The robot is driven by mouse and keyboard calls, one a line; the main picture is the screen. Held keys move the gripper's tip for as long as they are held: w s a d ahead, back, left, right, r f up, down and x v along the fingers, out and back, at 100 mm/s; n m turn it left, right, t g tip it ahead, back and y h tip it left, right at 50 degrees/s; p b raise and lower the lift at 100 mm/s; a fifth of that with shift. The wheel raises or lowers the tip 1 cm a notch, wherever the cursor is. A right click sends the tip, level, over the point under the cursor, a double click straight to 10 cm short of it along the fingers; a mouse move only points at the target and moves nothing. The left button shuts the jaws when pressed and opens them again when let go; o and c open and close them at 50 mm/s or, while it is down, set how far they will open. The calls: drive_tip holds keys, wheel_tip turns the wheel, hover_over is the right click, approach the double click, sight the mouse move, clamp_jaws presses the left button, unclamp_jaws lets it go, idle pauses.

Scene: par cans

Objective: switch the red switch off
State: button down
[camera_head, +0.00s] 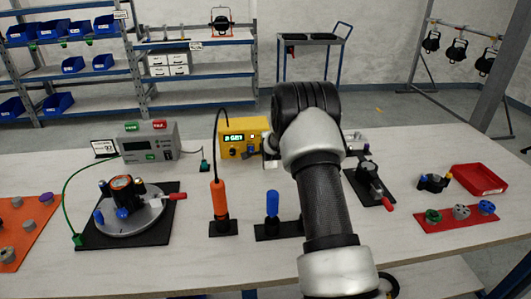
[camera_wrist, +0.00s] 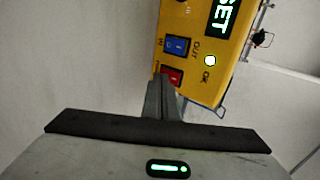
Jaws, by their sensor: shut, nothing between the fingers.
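The red switch (camera_wrist: 173,74) is on the face of the yellow box (camera_wrist: 205,85), near its lower corner in the wrist view. The tips of my gripper (camera_wrist: 161,82) are together and empty, right at the switch and covering part of it. I cannot tell if they touch it, or which way its rocker is tipped.
A grey device (camera_head: 148,143) stands left of the yellow box. An orange-handled tool (camera_head: 219,198) and a blue-handled tool (camera_head: 272,207) stand upright in front. A black mat (camera_head: 368,190) with a red-handled clamp and a red tray (camera_head: 480,180) are at the right.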

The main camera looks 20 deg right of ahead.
drive_tip(key=shift+f, duration=0.1)
drive_tip(key=shift+f+b, duration=0.3)
drive_tip(key=shift+b, duration=0.5)
drive_tip(key=t+b, duration=0.1)
drive_tip(key=b, duration=0.2)
drive_tip(key=shift+w+f, duration=0.1)
drive_tip(key=shift+w, duration=0.05)
drive_tip(key=shift+r+p, duration=0.45)
drive_tip(key=shift+r, duration=0.15)
drive_tip(key=shift+f, duration=0.1)
drive_tip(key=shift+w, duration=0.1)
